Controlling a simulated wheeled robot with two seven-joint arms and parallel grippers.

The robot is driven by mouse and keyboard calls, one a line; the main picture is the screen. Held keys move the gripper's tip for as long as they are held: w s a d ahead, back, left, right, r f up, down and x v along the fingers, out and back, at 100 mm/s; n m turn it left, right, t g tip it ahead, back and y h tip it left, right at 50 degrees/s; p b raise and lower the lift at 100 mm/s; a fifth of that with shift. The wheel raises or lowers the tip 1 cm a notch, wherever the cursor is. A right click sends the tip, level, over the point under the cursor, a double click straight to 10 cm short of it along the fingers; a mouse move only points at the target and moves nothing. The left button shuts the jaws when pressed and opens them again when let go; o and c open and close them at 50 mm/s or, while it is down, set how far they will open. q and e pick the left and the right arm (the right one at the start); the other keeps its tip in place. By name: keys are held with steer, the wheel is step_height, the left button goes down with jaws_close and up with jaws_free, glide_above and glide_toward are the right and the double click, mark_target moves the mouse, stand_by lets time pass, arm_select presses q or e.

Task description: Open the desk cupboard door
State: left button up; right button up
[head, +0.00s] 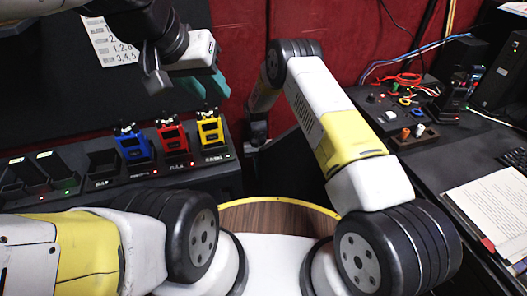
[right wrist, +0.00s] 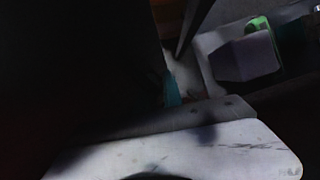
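My left gripper (head: 208,88) shows in the head view at the upper left, with teal finger parts below a white wrist housing. It is above the row of coloured bins and apart from them; its finger gap is not clear. My right arm reaches up and over, then down behind its own links toward the gap beside the desk (head: 425,170). Its gripper is mostly hidden there. The right wrist view is very dark, with a teal strip (right wrist: 172,88) near the middle. A dark upright panel (head: 292,165) stands left of the desk; I cannot tell whether it is the cupboard door.
Blue (head: 134,147), red (head: 173,140) and yellow (head: 211,130) bins stand on a dark shelf at left. The desk holds coloured rings (head: 405,101), cables and an open book (head: 492,208). A red wall (head: 238,45) closes the back. A round wooden top (head: 280,218) lies in front.

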steer(key=shift+o, duration=0.3)
steer(key=v, duration=0.7)
steer(key=shift+r, duration=0.35)
steer(key=shift+w, duration=0.15)
